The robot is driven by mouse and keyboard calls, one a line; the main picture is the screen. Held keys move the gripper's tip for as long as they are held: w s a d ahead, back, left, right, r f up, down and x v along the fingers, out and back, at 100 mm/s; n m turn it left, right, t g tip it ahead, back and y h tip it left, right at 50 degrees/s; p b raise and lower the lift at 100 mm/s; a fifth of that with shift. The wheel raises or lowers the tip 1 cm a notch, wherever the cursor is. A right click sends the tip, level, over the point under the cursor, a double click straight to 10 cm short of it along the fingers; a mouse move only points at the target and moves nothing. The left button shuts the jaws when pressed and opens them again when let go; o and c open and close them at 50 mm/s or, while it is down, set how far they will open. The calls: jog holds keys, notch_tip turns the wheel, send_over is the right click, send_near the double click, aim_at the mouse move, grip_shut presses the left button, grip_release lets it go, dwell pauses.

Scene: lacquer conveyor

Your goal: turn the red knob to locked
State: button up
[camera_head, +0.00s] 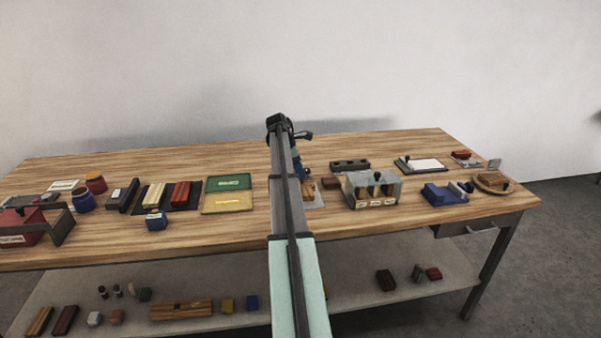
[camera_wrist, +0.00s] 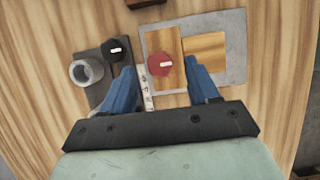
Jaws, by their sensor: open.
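The red knob (camera_wrist: 160,64) shows in the wrist view as a round red cap with a short white bar lying nearly level across it. It sits over a wooden block (camera_wrist: 165,45) on a grey plate (camera_wrist: 236,22). My gripper (camera_wrist: 159,70) is open, its two blue fingers left and right of the knob in the picture, apart from it. Whether the fingertips are down at the knob's height is unclear. In the head view, my arm largely hides this spot.
Close left in the wrist view are a black knob (camera_wrist: 116,49) with a white bar and a grey ring (camera_wrist: 86,71) on a dark plate. In the head view, a clear-sided box (camera_head: 372,188) stands right of my arm and a green-and-yellow tray (camera_head: 228,205) left.

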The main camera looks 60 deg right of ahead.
jog(key=shift+x, duration=0.8)
jog(key=shift+c, duration=0.4)
jog(key=c, duration=1)
jog(key=shift+o, duration=0.2)
jog(key=m, duration=0.2)
jog(key=m+y, duration=0.1)
jog(key=m, duration=0.1)
jog(key=m+g+y, duration=0.1)
jog(key=shift+w+d+m, duration=0.2)
jog(key=shift+d+m, duration=0.1)
jog(key=shift+m, duration=0.1)
jog(key=m+y, duration=0.1)
jog(key=m, duration=0.2)
jog(key=m+y, duration=0.1)
jog(key=m, duration=0.1)
jog(key=shift+d+m, duration=0.15)
jog(key=shift+m, duration=0.25)
